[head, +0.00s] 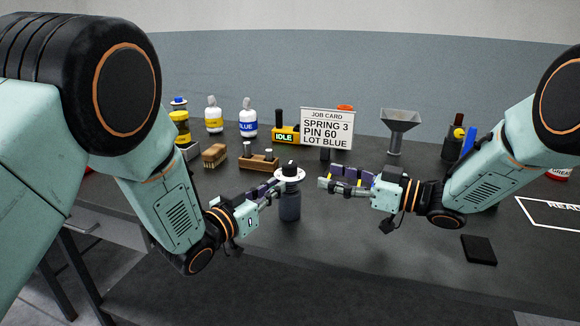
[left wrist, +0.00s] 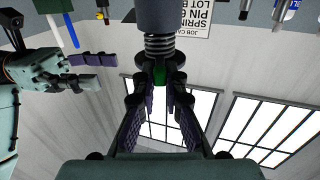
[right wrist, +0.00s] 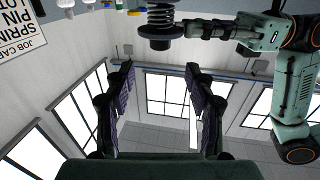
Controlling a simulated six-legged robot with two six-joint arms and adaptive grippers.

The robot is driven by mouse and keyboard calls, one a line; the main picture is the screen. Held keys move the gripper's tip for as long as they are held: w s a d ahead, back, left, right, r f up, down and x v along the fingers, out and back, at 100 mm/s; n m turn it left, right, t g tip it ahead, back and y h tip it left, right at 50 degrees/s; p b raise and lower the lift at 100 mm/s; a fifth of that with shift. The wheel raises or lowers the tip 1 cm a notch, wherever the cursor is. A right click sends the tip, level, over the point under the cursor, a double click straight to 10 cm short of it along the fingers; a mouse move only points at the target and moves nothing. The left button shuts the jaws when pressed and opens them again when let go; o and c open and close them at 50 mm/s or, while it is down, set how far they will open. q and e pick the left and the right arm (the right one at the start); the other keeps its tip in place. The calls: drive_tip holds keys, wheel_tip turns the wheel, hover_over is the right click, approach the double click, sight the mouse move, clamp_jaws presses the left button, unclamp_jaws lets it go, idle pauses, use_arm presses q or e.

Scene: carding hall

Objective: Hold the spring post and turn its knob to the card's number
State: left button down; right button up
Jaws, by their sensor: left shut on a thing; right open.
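The spring post (head: 290,208) stands upright on the dark table, with a pale disc (head: 290,175) and a black knob (head: 291,165) on top. Its coil spring shows upside down in the left wrist view (left wrist: 158,46) and the right wrist view (right wrist: 160,16). My left gripper (head: 274,190) is shut on the post's upper part near the disc; the exact contact is partly hidden. My right gripper (head: 328,184) is open and empty, right of the post and apart from it. The job card (head: 326,128) reads SPRING 3, PIN 60, LOT BLUE. The knob's setting is too small to read.
Behind stand a brush (head: 214,155), a wooden block with pegs (head: 258,162), a yellow box marked IDLE (head: 286,135), white bottles (head: 248,120) and a grey funnel (head: 399,122). A dark flat pad (head: 479,250) lies front right. The table between post and pad is mostly clear.

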sight(290, 164)
drive_tip(key=x, duration=1.1)
drive_tip(key=shift+c, duration=0.3)
clamp_jaws()
drive_tip(key=shift+n+g+y, duration=0.3)
drive_tip(key=shift+g, duration=0.1)
drive_tip(key=shift+o, duration=0.3)
unclamp_jaws()
